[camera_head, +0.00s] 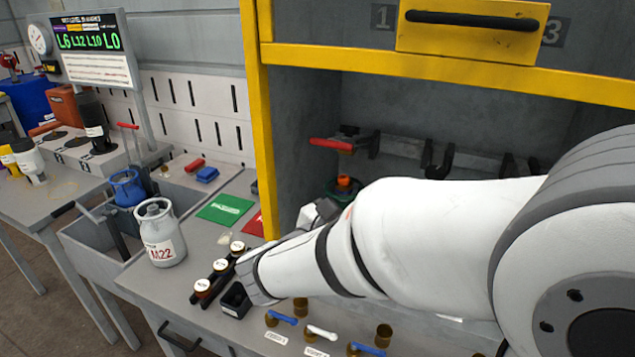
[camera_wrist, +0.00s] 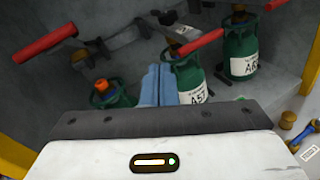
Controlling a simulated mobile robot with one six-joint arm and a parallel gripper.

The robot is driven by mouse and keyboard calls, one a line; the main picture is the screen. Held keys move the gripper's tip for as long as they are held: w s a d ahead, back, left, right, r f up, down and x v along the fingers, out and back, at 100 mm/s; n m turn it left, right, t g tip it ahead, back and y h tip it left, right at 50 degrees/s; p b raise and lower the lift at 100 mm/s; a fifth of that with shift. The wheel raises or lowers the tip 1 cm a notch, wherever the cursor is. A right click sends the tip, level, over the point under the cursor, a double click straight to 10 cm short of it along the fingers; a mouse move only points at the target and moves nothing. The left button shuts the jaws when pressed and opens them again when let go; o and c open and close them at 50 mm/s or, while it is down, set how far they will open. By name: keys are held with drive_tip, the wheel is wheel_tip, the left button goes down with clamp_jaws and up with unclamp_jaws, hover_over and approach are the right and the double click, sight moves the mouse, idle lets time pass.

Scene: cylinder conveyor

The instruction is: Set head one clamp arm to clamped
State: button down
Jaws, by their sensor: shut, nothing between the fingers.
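A clamp arm with a red handle (camera_head: 331,145) shows at the left of the yellow-framed bay in the head view. In the wrist view, a red handle (camera_wrist: 45,42) at the left sticks out from its dark bracket, above a green cylinder (camera_wrist: 112,96) with an orange valve. A second red handle (camera_wrist: 196,43) is beside the A57 cylinder (camera_wrist: 190,78). I see no label telling which head is one. My gripper (camera_wrist: 161,72) is shut and empty, between the left cylinder and the A57 cylinder. In the head view my arm hides most of the cylinders.
A third green cylinder (camera_wrist: 241,58) stands to the right. The yellow frame (camera_head: 258,120) edges the bay at the left. On the bench are a grey M22 can (camera_head: 160,235), a small black rack (camera_head: 215,277) and several brass fittings with blue or white levers.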

sight(351, 145)
drive_tip(key=a+f+n+t+y+b, duration=0.1)
drive_tip(key=a+n+t+y, duration=0.3)
drive_tip(key=a, duration=0.8)
drive_tip(key=n+t+b, duration=0.1)
drive_tip(key=n+t, duration=0.1)
drive_tip(key=n, duration=0.1)
drive_tip(key=shift+w+a+t, duration=0.25)
drive_tip(key=shift+a+t, duration=0.05)
drive_tip(key=shift+a, duration=0.05)
drive_tip(key=shift+f, duration=0.1)
drive_tip(key=r+p+x, duration=0.2)
drive_tip(key=x, duration=1.1)
drive_tip(key=shift+s+r, duration=0.3)
drive_tip(key=shift+s, duration=0.05)
drive_tip(key=shift+a, duration=0.1)
